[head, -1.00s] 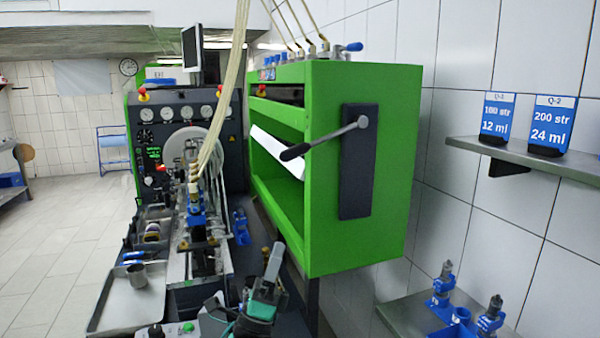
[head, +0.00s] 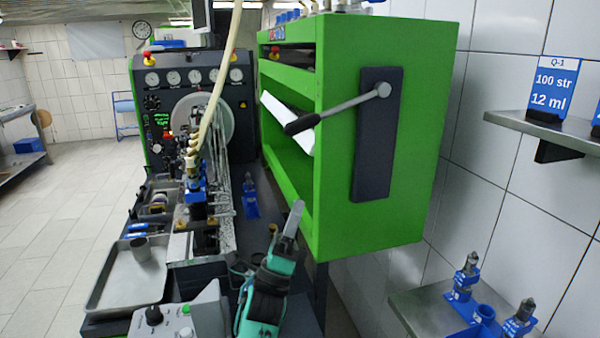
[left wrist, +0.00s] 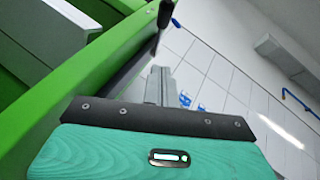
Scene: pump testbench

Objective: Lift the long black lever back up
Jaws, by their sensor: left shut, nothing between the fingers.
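The long lever (head: 345,106) is a grey rod pivoted on a dark plate on the side of the green cabinet. Its black handle (head: 303,123) points left and slightly down, in front of the cabinet's open front. My right gripper is not in view.
The green cabinet (head: 385,145) stands close to the right of my left gripper. The test bench has a metal tray (head: 125,280) and a grey cup (head: 140,249) on the left. A wall shelf (head: 540,125) and a lower shelf (head: 425,308) with blue parts are at right.

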